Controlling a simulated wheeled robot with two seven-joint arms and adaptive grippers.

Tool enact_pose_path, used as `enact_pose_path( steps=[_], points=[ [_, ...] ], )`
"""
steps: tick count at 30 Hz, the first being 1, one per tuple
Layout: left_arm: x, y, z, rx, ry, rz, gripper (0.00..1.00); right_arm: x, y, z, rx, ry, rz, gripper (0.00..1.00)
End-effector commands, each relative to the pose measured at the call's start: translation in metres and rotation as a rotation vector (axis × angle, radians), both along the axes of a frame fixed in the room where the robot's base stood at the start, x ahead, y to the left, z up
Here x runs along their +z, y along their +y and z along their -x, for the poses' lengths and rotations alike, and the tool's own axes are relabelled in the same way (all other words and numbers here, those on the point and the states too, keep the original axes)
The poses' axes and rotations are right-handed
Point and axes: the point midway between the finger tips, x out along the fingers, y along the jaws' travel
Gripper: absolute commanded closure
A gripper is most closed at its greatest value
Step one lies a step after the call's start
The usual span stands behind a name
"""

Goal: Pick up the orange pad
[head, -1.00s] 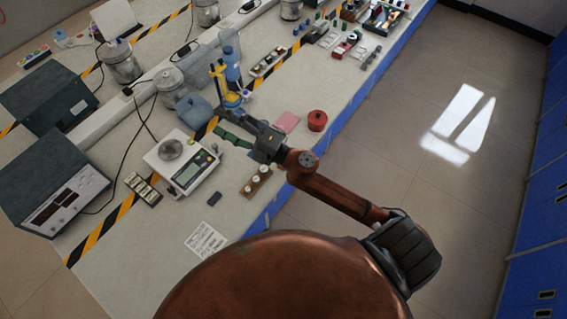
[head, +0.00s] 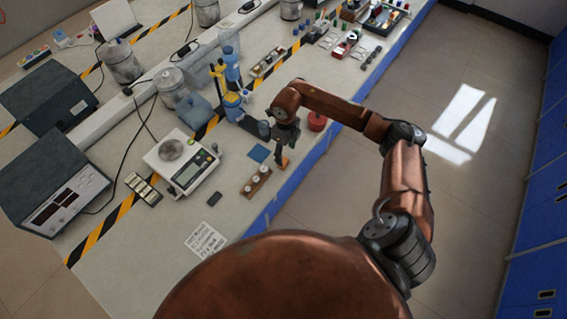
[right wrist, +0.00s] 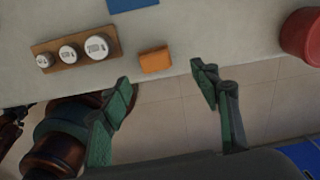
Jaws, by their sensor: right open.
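The orange pad (head: 283,162) is a small block lying on the bench top near its front edge. In the right wrist view the orange pad (right wrist: 155,59) lies just beyond the gap between the two green fingers. My right gripper (right wrist: 160,76) is open and empty, its fingers apart on either side of the pad's line and not seen touching it. In the head view my right gripper (head: 282,144) points down beside the pad, its fingers hard to make out. My left gripper is not in view.
A blue pad (head: 259,153) and a wooden block with several weights (head: 257,182) lie left of the orange pad. A red round container (head: 317,122) stands to the right. A balance (head: 180,163) stands further left. Open floor lies past the bench edge.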

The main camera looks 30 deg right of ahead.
Motion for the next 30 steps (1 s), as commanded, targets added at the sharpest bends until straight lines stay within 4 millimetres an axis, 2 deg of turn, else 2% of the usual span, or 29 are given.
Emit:
enact_pose_path(
  steps=[15, 23, 30],
  points=[
    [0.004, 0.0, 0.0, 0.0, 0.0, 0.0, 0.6, -0.062, 0.007, -0.002, 0.001, 0.001, -0.006, 0.44],
    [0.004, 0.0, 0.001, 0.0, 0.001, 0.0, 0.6, -0.064, 0.007, -0.002, 0.001, 0.0, -0.006, 0.44],
    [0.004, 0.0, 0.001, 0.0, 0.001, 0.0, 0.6, -0.064, 0.007, -0.002, 0.002, 0.0, -0.006, 0.6]
  ],
)
